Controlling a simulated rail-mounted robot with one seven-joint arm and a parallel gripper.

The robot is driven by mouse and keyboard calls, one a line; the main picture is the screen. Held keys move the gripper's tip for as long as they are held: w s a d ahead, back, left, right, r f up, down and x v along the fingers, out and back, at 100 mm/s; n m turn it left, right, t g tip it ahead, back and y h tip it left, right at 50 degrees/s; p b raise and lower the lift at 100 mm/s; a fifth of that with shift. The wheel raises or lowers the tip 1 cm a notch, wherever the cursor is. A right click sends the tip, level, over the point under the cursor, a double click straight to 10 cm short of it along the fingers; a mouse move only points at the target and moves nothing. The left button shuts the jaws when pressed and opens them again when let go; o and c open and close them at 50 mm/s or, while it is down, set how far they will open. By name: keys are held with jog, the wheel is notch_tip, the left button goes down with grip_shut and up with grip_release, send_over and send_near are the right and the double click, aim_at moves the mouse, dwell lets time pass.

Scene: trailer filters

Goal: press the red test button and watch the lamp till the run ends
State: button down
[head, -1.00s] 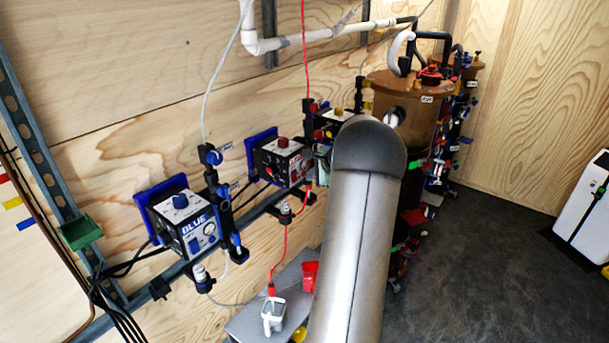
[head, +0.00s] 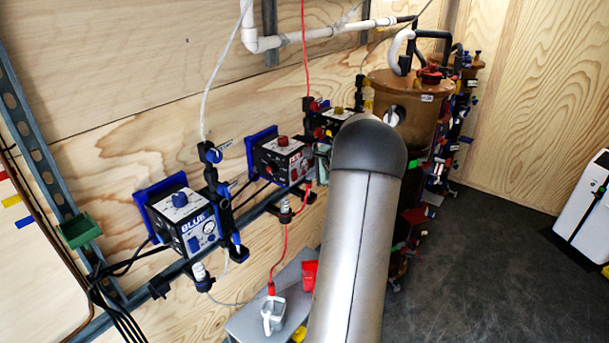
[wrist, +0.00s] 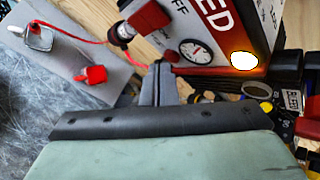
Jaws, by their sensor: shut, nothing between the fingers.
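The red-labelled box (head: 283,161) is mounted on the plywood wall, with a red knob on top. In the wrist view its face (wrist: 222,22) shows RED and OFF lettering and a round gauge (wrist: 195,51). A bright oval lamp (wrist: 245,61) glows white with an orange edge. My gripper (wrist: 163,69) is shut and empty, its tips close to the lower edge of that face. A small red piece (wrist: 171,57), possibly the test button, shows right at the tips; I cannot tell whether they touch it. My arm hides the gripper in the head view.
A blue-labelled box (head: 188,225) hangs left of the red one, and a yellow-knobbed box (head: 338,119) stands right. A grey shelf (head: 252,318) below holds a metal jug (head: 272,314) with a red tube. Brown tanks (head: 405,95) stand behind my arm.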

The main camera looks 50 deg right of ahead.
jog(key=shift+s+d, duration=0.1)
jog(key=shift+s, duration=0.3)
jog(key=shift+s, duration=0.1)
jog(key=s+b, duration=0.1)
jog(key=s, duration=0.1)
jog(key=s+b, duration=0.1)
jog(key=s, duration=0.1)
jog(key=shift+s+d+b, duration=0.2)
jog(key=shift+s+b, duration=0.1)
jog(key=shift+s, duration=0.05)
dwell(0.7)
